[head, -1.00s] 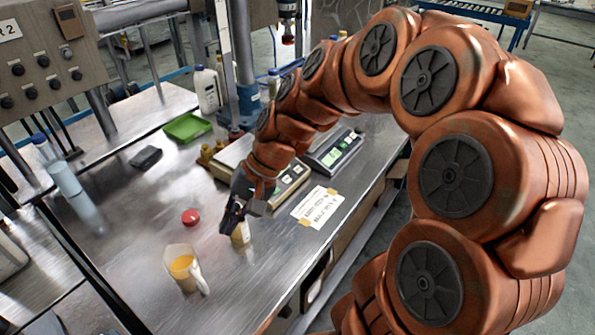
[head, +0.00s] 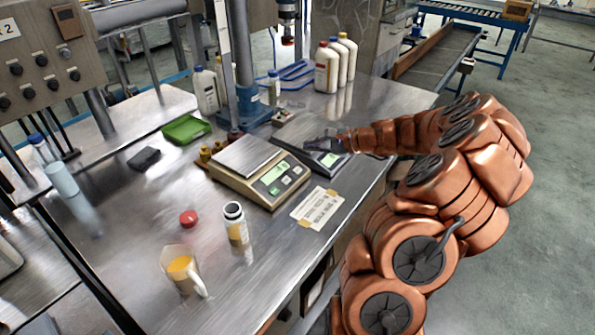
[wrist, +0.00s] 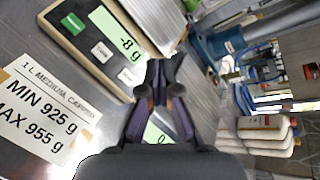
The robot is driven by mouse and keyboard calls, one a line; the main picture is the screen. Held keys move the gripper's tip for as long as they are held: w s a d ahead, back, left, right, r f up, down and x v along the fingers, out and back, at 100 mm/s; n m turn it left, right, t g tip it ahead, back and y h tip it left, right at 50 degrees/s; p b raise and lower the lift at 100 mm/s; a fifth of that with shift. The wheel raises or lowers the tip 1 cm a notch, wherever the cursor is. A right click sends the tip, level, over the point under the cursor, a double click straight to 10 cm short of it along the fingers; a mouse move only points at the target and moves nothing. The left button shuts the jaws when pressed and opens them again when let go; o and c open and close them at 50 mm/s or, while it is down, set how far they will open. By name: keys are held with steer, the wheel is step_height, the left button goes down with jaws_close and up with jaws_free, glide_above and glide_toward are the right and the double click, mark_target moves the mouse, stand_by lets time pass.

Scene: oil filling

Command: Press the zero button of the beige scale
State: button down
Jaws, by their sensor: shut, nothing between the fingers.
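The beige scale (head: 240,180) stands mid-table with a bare steel plate on top. In the wrist view its green display (wrist: 118,42) reads -8 g. Below the display are a green button (wrist: 69,23) and a white button (wrist: 102,51); their labels are too blurred to read. My gripper (head: 318,146) is shut and empty, over the grey scale to the right of the beige one. In the wrist view the gripper (wrist: 160,72) covers part of the grey scale's display (wrist: 157,134). Its fingertips appear beside the beige scale, apart from its buttons.
A paper label (head: 317,208) reading MIN 925 g, MAX 955 g lies before the beige scale. An open white bottle (head: 235,223), a red cap (head: 188,217) and a beaker of yellow oil (head: 182,270) stand front left. White bottles (head: 327,68) stand behind.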

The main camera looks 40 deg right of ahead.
mark_target(297, 170)
stand_by(0.4)
steer(key=shift+w+a+f+b, duration=0.15)
steer(key=shift+w+f+b, duration=0.5)
steer(key=shift+f, duration=0.7)
steer(key=shift+w+a+f+b, duration=0.15)
steer(key=shift+w+f+b, duration=0.15)
steer(key=shift+f+b, duration=0.9)
steer(key=shift+w+a+f+b, duration=0.15)
steer(key=shift+w+f+b, duration=0.4)
steer(key=shift+f, duration=1)
steer(key=shift+f, duration=0.15)
steer(key=shift+w+f+b, duration=0.15)
steer(key=shift+f+b, duration=0.1)
steer(key=shift+b, duration=0.05)
steer(key=shift+w+a+f, duration=0.1)
steer(key=shift+f, duration=0.3)
steer(key=shift+r, duration=0.2)
steer(key=shift+s+r+p, duration=0.25)
steer(key=shift+r+p, duration=0.05)
steer(key=shift+r, duration=0.35)
